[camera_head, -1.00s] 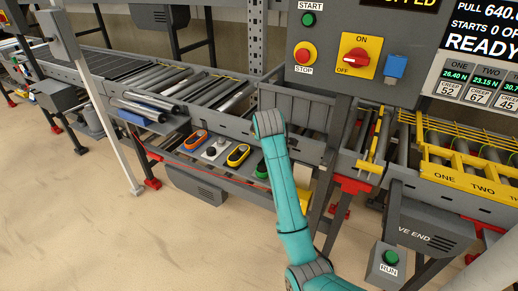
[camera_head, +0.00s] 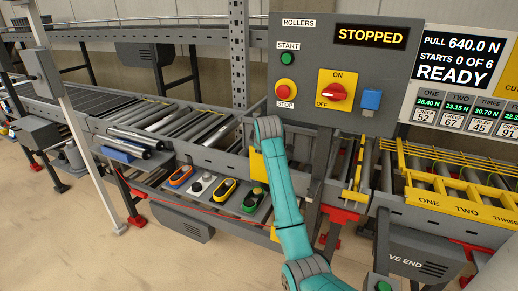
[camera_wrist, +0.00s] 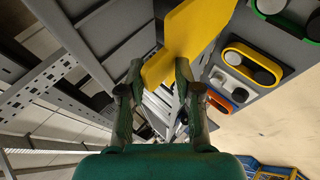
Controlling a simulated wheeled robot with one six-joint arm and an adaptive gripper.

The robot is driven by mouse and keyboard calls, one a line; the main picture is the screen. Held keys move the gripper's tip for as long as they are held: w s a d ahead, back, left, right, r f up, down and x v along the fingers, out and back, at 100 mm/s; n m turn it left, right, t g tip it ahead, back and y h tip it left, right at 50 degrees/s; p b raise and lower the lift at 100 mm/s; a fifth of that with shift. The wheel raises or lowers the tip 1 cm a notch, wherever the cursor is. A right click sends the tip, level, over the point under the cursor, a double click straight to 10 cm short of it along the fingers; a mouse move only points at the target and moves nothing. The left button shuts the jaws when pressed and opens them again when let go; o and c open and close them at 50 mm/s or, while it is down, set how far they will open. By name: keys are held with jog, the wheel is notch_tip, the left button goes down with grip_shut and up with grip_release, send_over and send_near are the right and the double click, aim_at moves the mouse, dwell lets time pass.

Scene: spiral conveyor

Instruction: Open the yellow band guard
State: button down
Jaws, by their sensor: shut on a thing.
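A flat yellow plate, which looks like the yellow band guard (camera_wrist: 200,30), runs up from between my fingers in the wrist view. Its narrow end tab lies between the fingertips of my gripper (camera_wrist: 159,72), which is shut on it. In the head view part of a yellow plate (camera_head: 257,166) shows just left of my arm, by the end of the roller conveyor. My arm hides the gripper there. I cannot tell how far the guard stands from its closed position.
A grey shelf holds orange, yellow and green oval controls (camera_head: 225,189) below the conveyor (camera_head: 200,125). A control panel (camera_head: 345,60) reading STOPPED stands behind my arm. Yellow rails marked ONE, TWO, THREE (camera_head: 450,205) are at right.

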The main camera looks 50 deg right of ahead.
jog(key=shift+s+d+f, duration=0.1)
jog(key=shift+f, duration=0.45)
jog(key=c, duration=1.3)
grip_release()
jog(key=shift+r, duration=0.15)
jog(key=v, duration=1.1)
jog(key=shift+s+r, duration=0.25)
jog(key=shift+r, duration=0.05)
jog(key=shift+f, duration=0.1)
